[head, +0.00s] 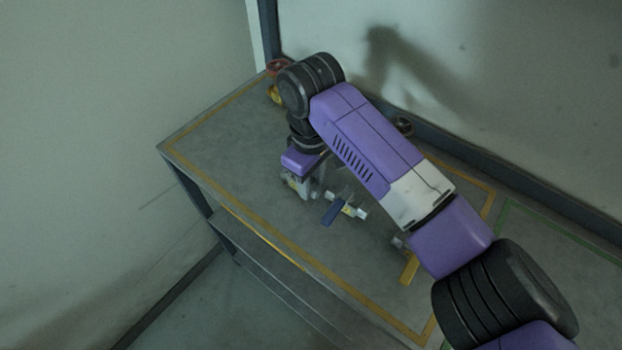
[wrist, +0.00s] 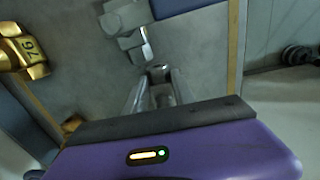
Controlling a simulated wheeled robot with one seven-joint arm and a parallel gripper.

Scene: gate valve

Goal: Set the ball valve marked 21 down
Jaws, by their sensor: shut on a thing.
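My gripper (wrist: 160,80) points down over the workbench in the wrist view, its fingers shut on a small grey metal part (wrist: 161,96), apparently the ball valve. Most of the part is hidden between the fingers, and I can read no 21 on it. In the head view my gripper (head: 312,190) is low over the middle of the bench, partly hidden by my wrist. I cannot tell whether the held part touches the bench top.
A grey valve with a blue lever (head: 333,213) lies close right of my gripper; its body (wrist: 127,18) shows in the wrist view. A brass valve (wrist: 22,52) is at left. A yellow lever (head: 410,268) lies nearer the front. The bench's (head: 215,150) left part is clear.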

